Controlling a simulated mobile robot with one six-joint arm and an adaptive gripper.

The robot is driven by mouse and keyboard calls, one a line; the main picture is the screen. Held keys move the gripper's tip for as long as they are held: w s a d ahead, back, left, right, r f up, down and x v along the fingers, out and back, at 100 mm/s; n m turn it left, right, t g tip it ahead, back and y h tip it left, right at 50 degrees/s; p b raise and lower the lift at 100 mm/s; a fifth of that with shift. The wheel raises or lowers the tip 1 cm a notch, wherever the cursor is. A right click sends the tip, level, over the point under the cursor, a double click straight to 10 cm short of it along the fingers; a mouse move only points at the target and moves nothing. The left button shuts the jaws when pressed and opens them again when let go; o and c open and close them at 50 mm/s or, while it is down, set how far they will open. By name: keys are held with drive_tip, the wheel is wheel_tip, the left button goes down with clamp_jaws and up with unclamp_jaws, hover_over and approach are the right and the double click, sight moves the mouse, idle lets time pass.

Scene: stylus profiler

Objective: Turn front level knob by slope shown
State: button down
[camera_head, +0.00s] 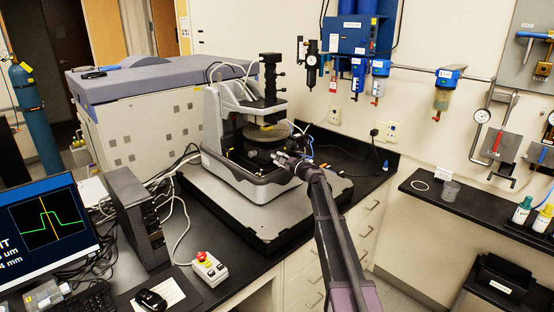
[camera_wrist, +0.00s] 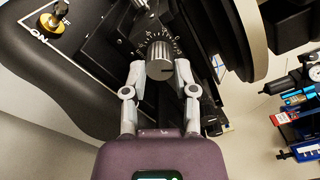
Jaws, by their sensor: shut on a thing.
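The front level knob (camera_wrist: 160,58) is a silvery ribbed cylinder with a dark pointer line on its face, in the upper middle of the wrist view. A dial scale with white marks (camera_wrist: 157,42) curves behind it. My gripper (camera_wrist: 160,72) is shut on the knob, one grey finger on each side. In the head view my gripper (camera_head: 284,158) reaches the front of the stylus profiler (camera_head: 262,185), and my arm hides the knob there. The monitor (camera_head: 45,228) at the left shows a green stepped curve with an orange vertical line; its text is cut off.
The round stage (camera_wrist: 222,28) is close to the right of the knob.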

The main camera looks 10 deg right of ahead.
idle(0.3)
drive_tip(key=m, duration=0.5)
drive_tip(key=shift+m, duration=0.4)
drive_tip(key=shift+c, duration=2)
unclamp_jaws()
drive_tip(key=v, duration=0.8)
drive_tip(key=v, duration=1.2)
